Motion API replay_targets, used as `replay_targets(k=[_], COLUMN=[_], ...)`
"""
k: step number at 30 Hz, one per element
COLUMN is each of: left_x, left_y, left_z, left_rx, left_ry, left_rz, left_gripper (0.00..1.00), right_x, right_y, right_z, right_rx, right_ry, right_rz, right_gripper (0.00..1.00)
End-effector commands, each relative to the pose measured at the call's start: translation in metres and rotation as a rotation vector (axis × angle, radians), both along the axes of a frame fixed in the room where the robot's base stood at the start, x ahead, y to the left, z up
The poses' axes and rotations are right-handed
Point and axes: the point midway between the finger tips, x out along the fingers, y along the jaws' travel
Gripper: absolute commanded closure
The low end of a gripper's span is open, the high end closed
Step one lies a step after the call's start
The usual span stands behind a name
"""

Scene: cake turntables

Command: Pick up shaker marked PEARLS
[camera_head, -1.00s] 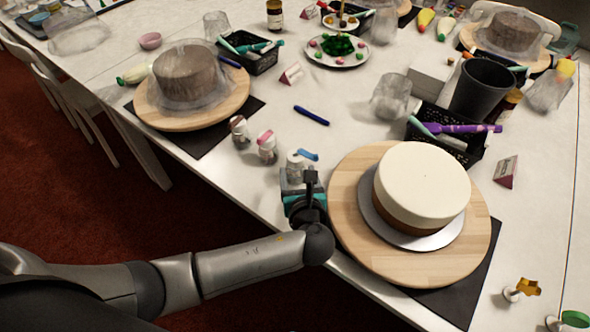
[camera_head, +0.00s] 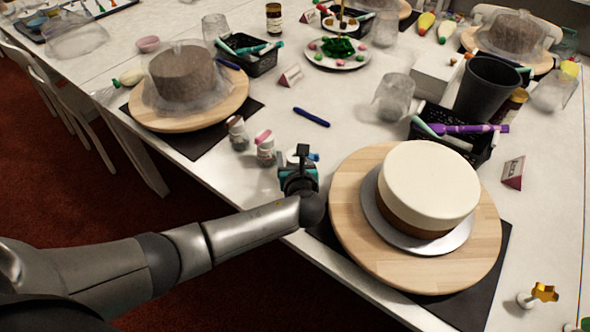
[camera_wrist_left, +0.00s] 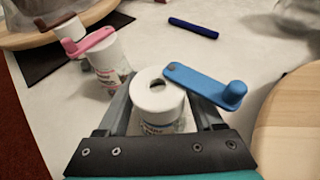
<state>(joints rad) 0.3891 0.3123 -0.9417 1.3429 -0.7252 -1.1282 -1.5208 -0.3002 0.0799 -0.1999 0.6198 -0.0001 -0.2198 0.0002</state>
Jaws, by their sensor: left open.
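Three small shakers stand near the table's front edge. One has a white top with a hole and a blue flap swung to the right; this blue-flap shaker (camera_wrist_left: 157,103) is between the fingers of my left gripper (camera_head: 299,165) in the left wrist view. The gripper is open, with a finger on each side. In the head view the gripper hides most of that shaker. The pink-flap shaker (camera_head: 265,150) stands just left of it, also seen in the left wrist view (camera_wrist_left: 107,62). A brownish-topped shaker (camera_head: 238,133) is farther left. I cannot read PEARLS on any label. My right gripper is out of view.
A wooden turntable (camera_head: 345,215) with a white-topped cake (camera_head: 430,180) stands close on the right. Another turntable (camera_head: 225,112) with a covered brown cake is at the left. A blue pen (camera_head: 311,117) lies behind the shakers. A black basket (camera_head: 470,150) stands behind the white-topped cake.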

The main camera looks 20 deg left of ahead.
Motion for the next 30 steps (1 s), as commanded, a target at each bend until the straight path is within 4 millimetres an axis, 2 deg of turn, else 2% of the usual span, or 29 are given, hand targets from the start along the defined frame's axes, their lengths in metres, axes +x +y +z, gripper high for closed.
replay_targets(k=[2,19,30], left_x=[-0.0003,-0.0009,-0.0005], left_y=[-0.0002,-0.0003,-0.0003], left_z=[0.0002,-0.0004,0.0022], left_rx=[0.000,0.000,0.000], left_ry=[0.000,0.001,0.000], left_rz=[0.000,0.000,0.000], left_gripper=[0.34,0.98,1.00], right_x=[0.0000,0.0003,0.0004], right_y=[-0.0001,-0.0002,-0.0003], right_z=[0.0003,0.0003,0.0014], right_rx=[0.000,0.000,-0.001], right_ry=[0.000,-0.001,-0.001], right_rz=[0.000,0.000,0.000], right_gripper=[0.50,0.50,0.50])
